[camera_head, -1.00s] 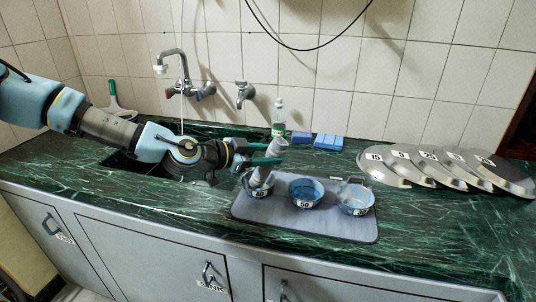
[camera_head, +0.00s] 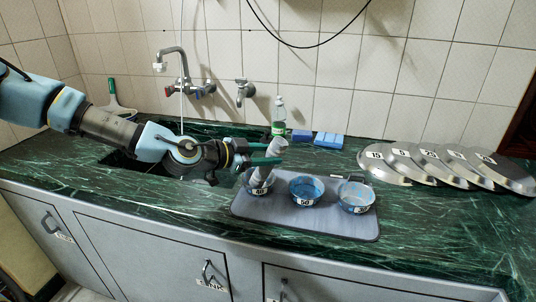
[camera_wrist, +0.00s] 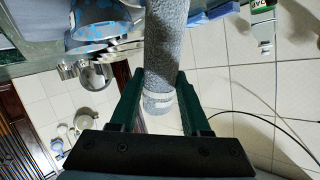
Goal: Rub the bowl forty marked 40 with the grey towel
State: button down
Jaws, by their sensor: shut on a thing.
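The bowl marked 40 (camera_head: 259,191) stands at the left of the grey tray (camera_head: 310,228), with its label facing front. My gripper (camera_head: 276,152) is above it and shut on the rolled grey towel (camera_head: 261,176), which slants down with its lower end inside the bowl. Whether the towel touches the bowl's inner wall cannot be told. In the wrist view the towel (camera_wrist: 167,45) is between my green fingers, and a blue-spotted bowl (camera_wrist: 95,15) shows at the upper left.
A bowl marked 50 (camera_head: 305,190) and another blue-stained bowl (camera_head: 354,196) stand to the right on the tray. Behind are a bottle (camera_head: 279,116) and blue sponges (camera_head: 328,140). Several numbered lids (camera_head: 398,167) lie at the right. The sink and tap (camera_head: 183,70) are at the left.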

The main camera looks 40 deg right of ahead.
jog(key=shift+f, duration=0.3)
jog(key=shift+s, duration=0.15)
